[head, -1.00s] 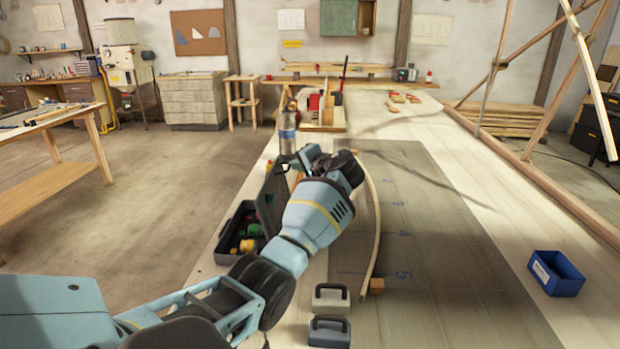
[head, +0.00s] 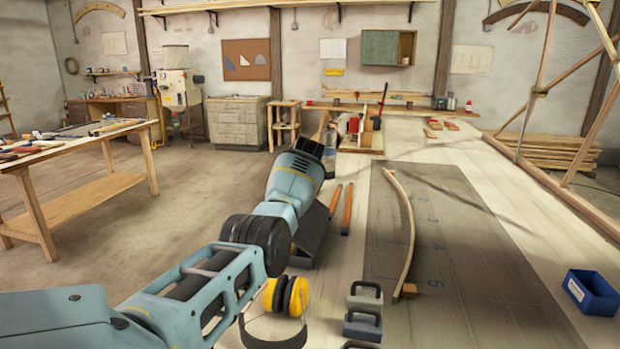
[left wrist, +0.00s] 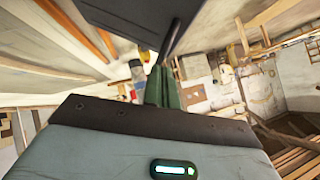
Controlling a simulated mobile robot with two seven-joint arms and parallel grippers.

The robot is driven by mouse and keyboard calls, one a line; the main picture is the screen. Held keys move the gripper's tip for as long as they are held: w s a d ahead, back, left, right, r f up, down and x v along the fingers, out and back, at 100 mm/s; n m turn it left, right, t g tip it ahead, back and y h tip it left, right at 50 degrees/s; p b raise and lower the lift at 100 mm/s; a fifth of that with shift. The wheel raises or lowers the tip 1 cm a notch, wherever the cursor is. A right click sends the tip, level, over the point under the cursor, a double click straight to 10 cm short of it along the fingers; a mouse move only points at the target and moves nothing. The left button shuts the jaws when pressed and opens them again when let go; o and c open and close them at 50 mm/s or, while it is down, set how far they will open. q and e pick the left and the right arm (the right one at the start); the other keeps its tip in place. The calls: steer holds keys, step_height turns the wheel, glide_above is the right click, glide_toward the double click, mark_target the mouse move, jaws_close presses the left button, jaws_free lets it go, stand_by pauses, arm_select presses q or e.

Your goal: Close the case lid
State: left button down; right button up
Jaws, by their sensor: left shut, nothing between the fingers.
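The dark case (head: 305,258) stands on the left part of the bench, mostly hidden behind my left arm. Its dark lid (head: 318,222) shows as a tilted panel just right of the arm; its angle is hard to tell. A dark panel, apparently the lid, also fills the top of the left wrist view (left wrist: 125,18). My left gripper (head: 308,146) is above and beyond the visible part of the case in the head view. Its fingers are shut and empty in the left wrist view (left wrist: 163,86), close to the panel. Contact is unclear. My right gripper is out of view.
Two orange-handled tools (head: 342,208) lie right of the case. Yellow ear defenders (head: 287,296) are in front. A blue bin (head: 592,292) stands at far right.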

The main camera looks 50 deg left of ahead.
arm_select(q)
steer(key=s+a+f+h, duration=0.1)
steer(key=s+a+f+n+t+h, duration=0.1)
steer(key=shift+a+f, duration=0.2)
steer(key=shift+a, duration=0.2)
step_height(320, 180, down, 6)
steer(key=s+a+n+t+h+b, duration=0.1)
steer(key=s+a, duration=0.1)
steer(key=a, duration=0.1)
steer(key=shift+s+r+n+t+h, duration=0.25)
steer(key=shift+n+t+h, duration=0.05)
steer(key=shift+h, duration=0.1)
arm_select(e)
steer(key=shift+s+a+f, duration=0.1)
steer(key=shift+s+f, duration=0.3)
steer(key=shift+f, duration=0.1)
arm_select(q)
steer(key=shift+d, duration=0.1)
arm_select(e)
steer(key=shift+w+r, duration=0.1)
